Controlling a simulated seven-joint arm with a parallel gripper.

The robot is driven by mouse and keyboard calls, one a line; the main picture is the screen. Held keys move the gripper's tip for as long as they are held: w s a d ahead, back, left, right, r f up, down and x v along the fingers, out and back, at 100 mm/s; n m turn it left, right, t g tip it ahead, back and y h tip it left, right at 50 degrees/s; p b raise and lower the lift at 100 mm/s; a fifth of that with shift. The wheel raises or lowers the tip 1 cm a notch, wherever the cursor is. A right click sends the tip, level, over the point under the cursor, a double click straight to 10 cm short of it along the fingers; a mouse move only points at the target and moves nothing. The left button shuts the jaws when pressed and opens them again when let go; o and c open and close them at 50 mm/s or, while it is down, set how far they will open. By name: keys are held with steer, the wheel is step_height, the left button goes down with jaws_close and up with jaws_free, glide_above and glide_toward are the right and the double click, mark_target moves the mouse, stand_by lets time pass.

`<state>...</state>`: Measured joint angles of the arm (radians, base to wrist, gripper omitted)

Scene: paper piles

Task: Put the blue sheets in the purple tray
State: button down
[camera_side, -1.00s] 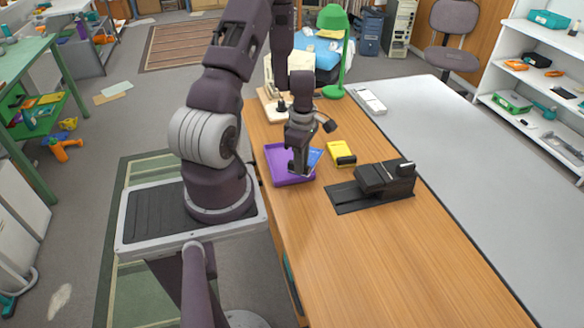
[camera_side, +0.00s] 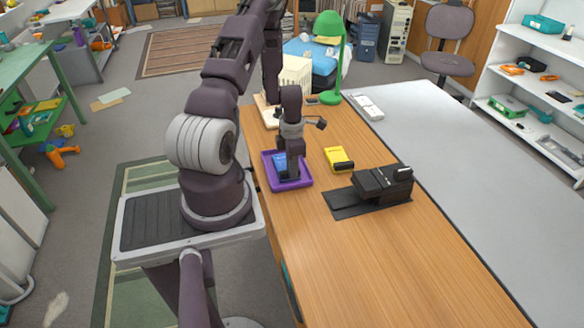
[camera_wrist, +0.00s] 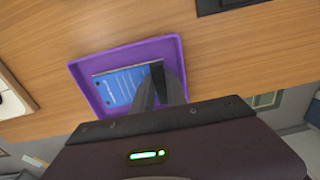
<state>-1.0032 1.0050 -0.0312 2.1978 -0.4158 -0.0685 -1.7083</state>
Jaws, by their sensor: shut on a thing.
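The purple tray (camera_side: 303,183) lies on the wooden desk beside my arm's base. It also shows in the wrist view (camera_wrist: 172,47). The blue sheets (camera_side: 279,163) are over the tray, inside its outline; in the wrist view the blue top sheet (camera_wrist: 122,86) shows white print and a pale edge. My gripper (camera_side: 291,176) points down over the tray and is shut on the blue sheets at one end. In the wrist view its fingers (camera_wrist: 160,88) reach the right end of the sheets. I cannot tell whether the sheets touch the tray floor.
A yellow object (camera_side: 338,159) lies right of the tray. A black device on a dark mat (camera_side: 378,190) stands farther right. A green lamp (camera_side: 331,60) and a beige machine (camera_side: 290,78) stand behind. The desk's front is clear.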

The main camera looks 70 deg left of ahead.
steer(key=shift+f, duration=0.15)
steer(key=c, duration=1.3)
jaws_free()
steer(key=shift+c, duration=0.2)
